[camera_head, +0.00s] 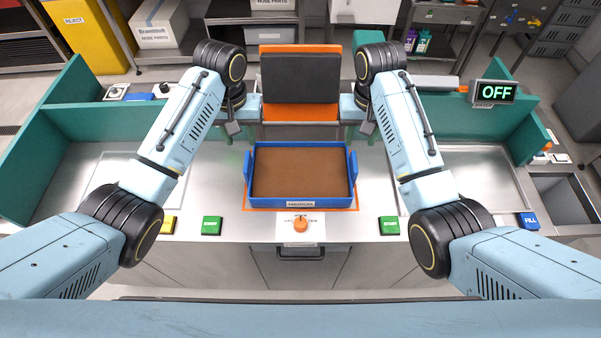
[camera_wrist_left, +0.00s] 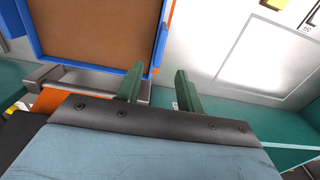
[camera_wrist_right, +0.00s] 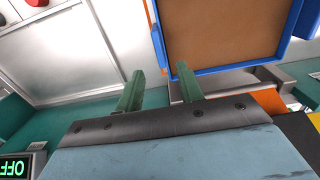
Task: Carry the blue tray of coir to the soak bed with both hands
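The blue tray (camera_head: 248,195) holds flat brown coir (camera_head: 300,172) and sits on the steel bench inside an orange outline. It has a raised blue handle on each side. My left gripper (camera_head: 245,137) is above the bench by the tray's far left corner; in the left wrist view its green fingers (camera_wrist_left: 159,70) are apart and empty, near the handle (camera_wrist_left: 161,46). My right gripper (camera_head: 360,137) is by the far right corner; its fingers (camera_wrist_right: 158,70) are apart and empty, near the other handle (camera_wrist_right: 158,45). I cannot tell which surface is the soak bed.
Shallow steel panels lie left (camera_head: 105,180) and right (camera_head: 470,180) of the tray. Teal walls border the bench. An OFF display (camera_head: 494,92) stands at right, with a blue FILL button (camera_head: 528,221) nearer. Green buttons (camera_head: 212,226) (camera_head: 389,226) and an orange knob (camera_head: 301,226) line the front.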

